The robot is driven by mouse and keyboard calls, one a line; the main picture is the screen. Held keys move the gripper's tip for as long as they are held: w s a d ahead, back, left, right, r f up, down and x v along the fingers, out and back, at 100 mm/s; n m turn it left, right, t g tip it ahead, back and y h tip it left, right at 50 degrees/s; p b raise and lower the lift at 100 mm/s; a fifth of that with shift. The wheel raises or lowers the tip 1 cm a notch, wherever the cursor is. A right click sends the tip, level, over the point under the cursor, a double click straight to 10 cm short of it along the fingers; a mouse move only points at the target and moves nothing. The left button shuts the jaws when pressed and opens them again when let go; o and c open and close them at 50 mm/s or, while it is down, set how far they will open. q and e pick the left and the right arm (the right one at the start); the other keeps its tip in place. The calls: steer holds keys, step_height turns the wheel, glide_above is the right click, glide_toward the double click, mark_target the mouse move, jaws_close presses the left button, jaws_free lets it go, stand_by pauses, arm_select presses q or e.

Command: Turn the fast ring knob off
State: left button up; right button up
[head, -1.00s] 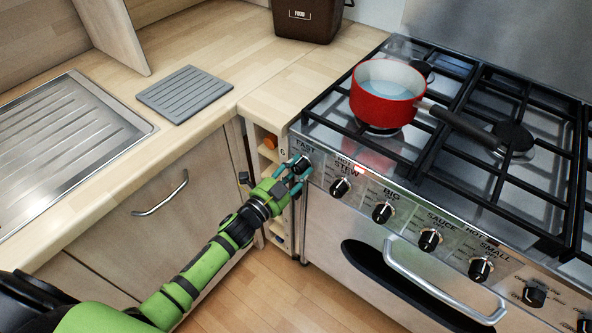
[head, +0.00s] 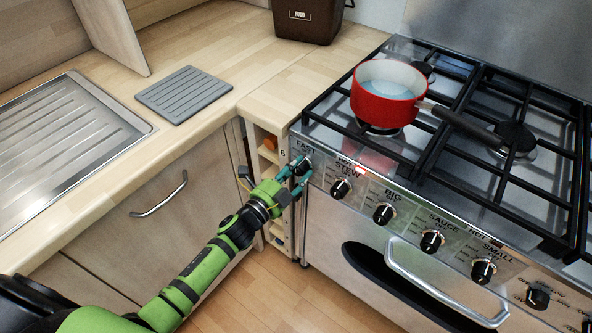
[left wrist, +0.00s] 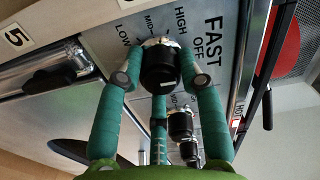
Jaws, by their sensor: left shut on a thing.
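The fast ring knob (head: 303,167) is a black knob at the left end of the cooker's front panel, under the word FAST. In the left wrist view the knob (left wrist: 160,67) is close up, beside the words OFF, HIGH, MID and LOW; I cannot tell which its pointer faces. My left gripper (head: 295,180) is at this knob. In the left wrist view its teal fingers (left wrist: 160,85) are shut around it, one on each side and a third below. A red pan (head: 383,98) with pale blue liquid stands on the front left ring. My right gripper is not in view.
More black knobs, such as the stew knob (head: 341,189), run right along the panel. The oven door handle (head: 440,285) juts out below them. A worktop (head: 240,70) with a grey ridged mat (head: 184,94) lies to the left. The pan handle (head: 465,127) points right over the hob.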

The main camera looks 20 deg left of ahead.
arm_select(q)
steer(key=shift+d+r, duration=0.25)
steer(key=shift+d, duration=0.05)
steer(key=o, duration=1.1)
steer(key=shift+d, duration=0.1)
steer(key=shift+o, duration=0.2)
steer(key=shift+f, duration=0.1)
steer(key=shift+s+a+f, duration=0.1)
steer(key=shift+s+a, duration=0.2)
steer(key=v, duration=1.1)
steer(key=shift+s, duration=0.2)
steer(key=shift+d, duration=0.1)
